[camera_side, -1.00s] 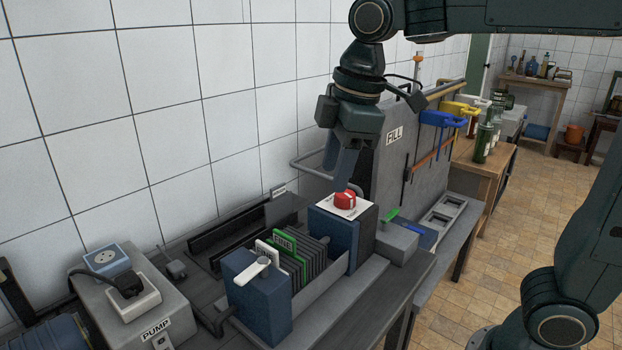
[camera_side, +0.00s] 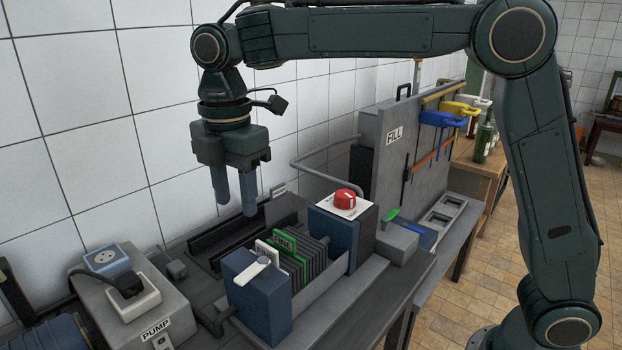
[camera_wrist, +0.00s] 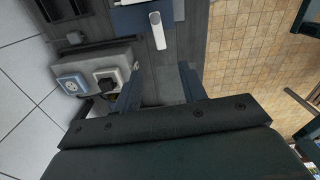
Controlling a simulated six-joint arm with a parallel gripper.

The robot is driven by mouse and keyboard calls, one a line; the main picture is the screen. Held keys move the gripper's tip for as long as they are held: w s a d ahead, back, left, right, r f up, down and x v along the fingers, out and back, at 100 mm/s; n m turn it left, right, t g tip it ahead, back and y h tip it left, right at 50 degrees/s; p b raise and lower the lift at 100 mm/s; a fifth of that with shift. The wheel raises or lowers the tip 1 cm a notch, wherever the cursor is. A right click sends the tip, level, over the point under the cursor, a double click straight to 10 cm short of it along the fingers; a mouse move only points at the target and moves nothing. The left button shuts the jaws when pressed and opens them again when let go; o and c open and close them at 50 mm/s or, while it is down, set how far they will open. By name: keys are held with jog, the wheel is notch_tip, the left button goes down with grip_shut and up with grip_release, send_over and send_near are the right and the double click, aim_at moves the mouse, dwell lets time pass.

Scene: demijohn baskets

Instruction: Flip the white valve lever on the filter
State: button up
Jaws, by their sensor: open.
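The white valve lever (camera_side: 256,271) lies on top of the blue front block of the filter (camera_side: 262,300), pointing toward the lower left in the side view. In the wrist view the lever (camera_wrist: 157,31) shows at the top, beyond the fingertips. My gripper (camera_side: 234,208) is open and empty, pointing down, in the air above and behind the filter. In the wrist view its two fingers (camera_wrist: 160,82) stand apart with nothing between them.
A red knob (camera_side: 345,199) sits on the filter's far block. Dark plates with a green-framed FINE label (camera_side: 285,242) stand between the blocks. The pump box (camera_side: 135,305) with a socket and black plug is at the left. A grey FILL panel (camera_side: 400,160) stands behind.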

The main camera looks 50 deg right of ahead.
aim_at(244, 272)
notch_tip(244, 272, down, 14)
jog(key=shift+r, duration=0.1)
dwell(0.8)
grip_shut()
jog(key=shift+w+m, duration=0.25)
jog(key=shift+m, duration=0.45)
